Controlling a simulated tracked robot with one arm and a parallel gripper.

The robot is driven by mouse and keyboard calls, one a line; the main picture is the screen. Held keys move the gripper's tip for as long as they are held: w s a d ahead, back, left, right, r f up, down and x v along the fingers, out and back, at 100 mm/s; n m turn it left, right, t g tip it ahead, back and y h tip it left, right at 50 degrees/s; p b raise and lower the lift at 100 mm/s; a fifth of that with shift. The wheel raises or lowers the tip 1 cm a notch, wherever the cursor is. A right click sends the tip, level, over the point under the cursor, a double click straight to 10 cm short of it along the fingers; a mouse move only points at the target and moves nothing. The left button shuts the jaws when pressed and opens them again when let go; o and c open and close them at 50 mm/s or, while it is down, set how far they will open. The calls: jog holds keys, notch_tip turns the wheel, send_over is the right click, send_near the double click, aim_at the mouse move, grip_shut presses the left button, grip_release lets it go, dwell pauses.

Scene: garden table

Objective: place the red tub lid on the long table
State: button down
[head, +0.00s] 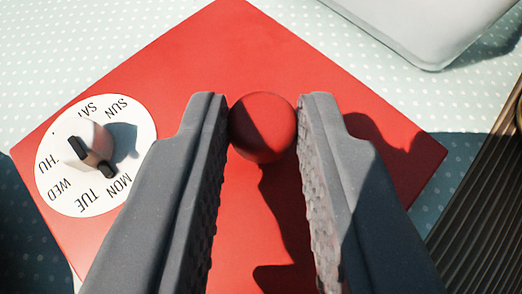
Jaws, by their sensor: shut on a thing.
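The red tub lid (240,45) is a flat red square panel with a round red knob (262,127) near its middle. My gripper (262,125) is shut on the knob, with one grey finger on each side of it. A white dial (60,165) with day names and a pointer sits on the lid's left part. The long table (60,60) shows beneath and around the lid as a pale blue surface with white dots. I cannot tell whether the lid touches the table. The lid's near part is hidden behind my fingers.
A pale grey smooth object (430,30) with a rounded corner stands at the top right, close to the lid. A dark ribbed thing (480,215) lies at the right edge. Dotted surface is clear at the upper left.

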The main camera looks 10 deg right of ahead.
jog(key=c, duration=1.3)
grip_release()
jog(key=p+v, duration=0.3)
jog(key=v, duration=0.9)
